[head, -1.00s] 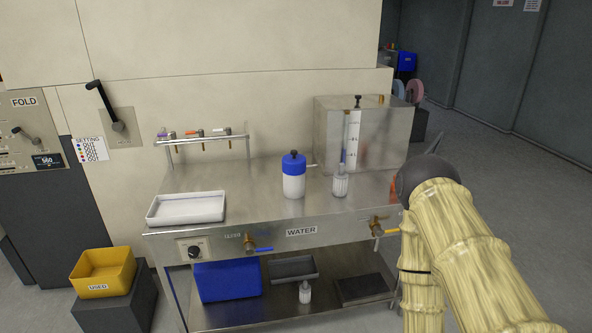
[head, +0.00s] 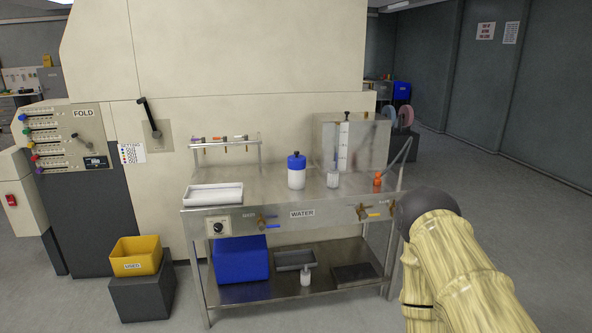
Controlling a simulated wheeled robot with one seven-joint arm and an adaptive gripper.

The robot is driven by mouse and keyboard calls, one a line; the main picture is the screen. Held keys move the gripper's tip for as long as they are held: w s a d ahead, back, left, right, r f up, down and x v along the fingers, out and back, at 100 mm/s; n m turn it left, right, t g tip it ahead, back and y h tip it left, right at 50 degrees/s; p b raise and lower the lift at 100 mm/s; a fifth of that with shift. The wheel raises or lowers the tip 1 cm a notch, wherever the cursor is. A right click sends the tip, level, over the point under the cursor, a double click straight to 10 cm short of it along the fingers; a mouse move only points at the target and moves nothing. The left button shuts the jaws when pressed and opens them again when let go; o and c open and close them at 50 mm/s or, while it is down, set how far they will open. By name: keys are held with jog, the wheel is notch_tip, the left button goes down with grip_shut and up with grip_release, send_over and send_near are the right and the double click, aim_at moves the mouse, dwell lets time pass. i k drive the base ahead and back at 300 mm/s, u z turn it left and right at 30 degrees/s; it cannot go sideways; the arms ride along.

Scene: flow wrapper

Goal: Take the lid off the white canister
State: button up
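My arm enters at the lower right, well apart from the canister. My gripper cannot be made out in the head view.
The steel bench (head: 265,194) also holds a white tray (head: 214,204) at left, a small clear bottle (head: 333,179), an orange item (head: 378,179) and a steel tank (head: 368,147). A yellow bin (head: 137,263) stands at lower left. Floor in front is clear.

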aim_at(297, 162)
jog(key=u, duration=0.6)
jog(key=i, duration=0.4)
jog(key=u, duration=1)
jog(key=i, duration=2.4)
jog(key=z, duration=1.4)
jog(key=i, duration=0.55)
jog(key=z, duration=0.6)
